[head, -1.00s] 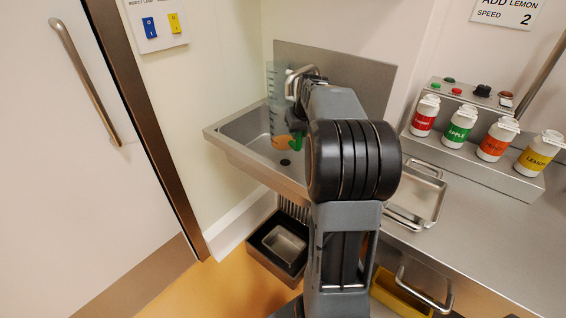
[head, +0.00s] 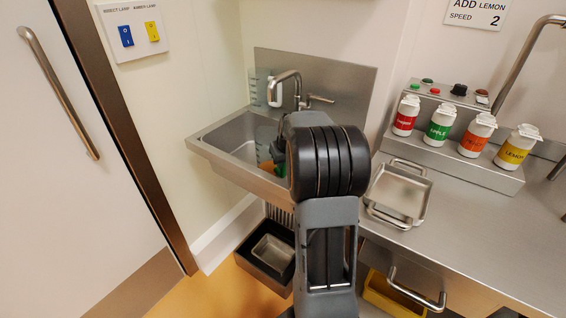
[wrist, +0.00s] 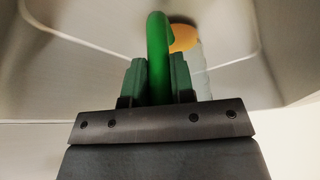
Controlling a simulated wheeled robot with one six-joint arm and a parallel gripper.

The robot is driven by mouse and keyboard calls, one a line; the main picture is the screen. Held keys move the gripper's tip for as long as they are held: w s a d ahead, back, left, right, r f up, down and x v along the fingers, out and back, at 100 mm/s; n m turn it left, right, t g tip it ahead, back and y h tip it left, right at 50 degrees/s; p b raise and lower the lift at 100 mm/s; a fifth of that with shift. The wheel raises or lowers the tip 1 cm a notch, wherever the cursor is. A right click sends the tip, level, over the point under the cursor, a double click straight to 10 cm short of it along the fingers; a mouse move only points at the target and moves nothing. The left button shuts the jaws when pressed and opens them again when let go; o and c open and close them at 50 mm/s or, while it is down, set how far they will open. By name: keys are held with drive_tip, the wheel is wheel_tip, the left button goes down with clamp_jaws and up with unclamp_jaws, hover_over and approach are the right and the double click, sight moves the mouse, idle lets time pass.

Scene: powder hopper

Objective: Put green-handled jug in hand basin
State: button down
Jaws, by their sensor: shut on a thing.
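The green-handled jug (head: 264,152) is clear, with orange contents low in it. In the head view it shows within the outline of the hand basin (head: 222,139), partly hidden by my arm. I cannot tell whether it touches the basin floor. In the wrist view my gripper (wrist: 157,75) is shut on the jug's green handle (wrist: 158,45), with one green finger on each side. Part of the orange contents and clear wall of the jug (wrist: 199,75) shows behind the handle. The basin's steel inside (wrist: 90,55) fills much of that view.
A tap (head: 296,88) stands at the back of the basin. A steel tray (head: 400,193) lies on the counter to the right. Several labelled bottles stand on a stepped unit (head: 470,163). A dark bin (head: 268,250) is below the basin.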

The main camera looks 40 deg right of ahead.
idle(0.3)
drive_tip(key=c, duration=1)
unclamp_jaws()
drive_tip(key=shift+f, duration=0.1)
drive_tip(key=shift+o, duration=0.2)
drive_tip(key=shift+r, duration=0.35)
drive_tip(key=p+v, duration=0.2)
drive_tip(key=v, duration=0.9)
drive_tip(key=s+a+f+n, duration=0.1)
drive_tip(key=s+a+f, duration=0.2)
drive_tip(key=s+a, duration=0.5)
drive_tip(key=s+a+f+n+g+y, duration=0.1)
drive_tip(key=s+a+f, duration=0.3)
drive_tip(key=s+a, duration=0.4)
drive_tip(key=a, duration=0.7)
drive_tip(key=shift+a, duration=0.2)
